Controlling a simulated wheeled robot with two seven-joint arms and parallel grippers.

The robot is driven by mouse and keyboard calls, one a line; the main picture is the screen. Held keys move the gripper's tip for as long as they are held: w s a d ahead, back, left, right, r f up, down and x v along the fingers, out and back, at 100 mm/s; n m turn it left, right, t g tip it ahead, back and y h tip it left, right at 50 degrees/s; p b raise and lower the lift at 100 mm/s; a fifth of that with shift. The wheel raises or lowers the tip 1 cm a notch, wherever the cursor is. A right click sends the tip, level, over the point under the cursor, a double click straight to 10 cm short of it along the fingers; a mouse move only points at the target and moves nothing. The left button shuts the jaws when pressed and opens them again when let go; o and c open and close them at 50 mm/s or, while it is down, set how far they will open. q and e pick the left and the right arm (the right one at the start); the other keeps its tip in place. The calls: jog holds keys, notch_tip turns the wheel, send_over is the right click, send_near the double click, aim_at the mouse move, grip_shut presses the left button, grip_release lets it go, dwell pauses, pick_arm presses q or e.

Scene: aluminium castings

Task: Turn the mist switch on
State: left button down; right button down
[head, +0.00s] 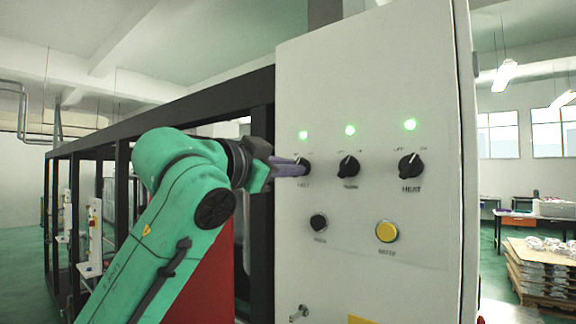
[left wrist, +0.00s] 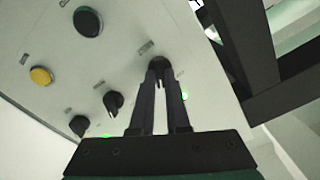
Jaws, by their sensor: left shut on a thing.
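The white control panel (head: 360,240) carries a row of three black rotary switches. My left gripper (head: 298,168) is shut on the leftmost switch (head: 306,163); the small label under it looks like MIST but is hard to read. In the left wrist view the two fingers (left wrist: 159,75) close on either side of that switch (left wrist: 159,63). The middle switch (head: 348,167) and the HEAT switch (head: 410,166) stand free to the right. A green lamp (head: 303,134) glows above the held switch. The fingers partly hide the knob. My right gripper is not in view.
Below the switches are a black button (head: 318,222) and a yellow button (head: 387,231). Green lamps (head: 350,130) also glow above the other two switches. A black frame (head: 262,110) stands left of the panel. A pallet of castings (head: 540,268) sits far right.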

pick_arm(q)
jog(key=c, duration=0.9)
grip_release()
jog(key=shift+w, duration=0.1)
jog(key=shift+w+d+f, duration=0.1)
jog(key=shift+w, duration=0.05)
jog(key=b+v, duration=0.7)
jog(key=v, duration=0.7)
jog(key=shift+s, duration=0.25)
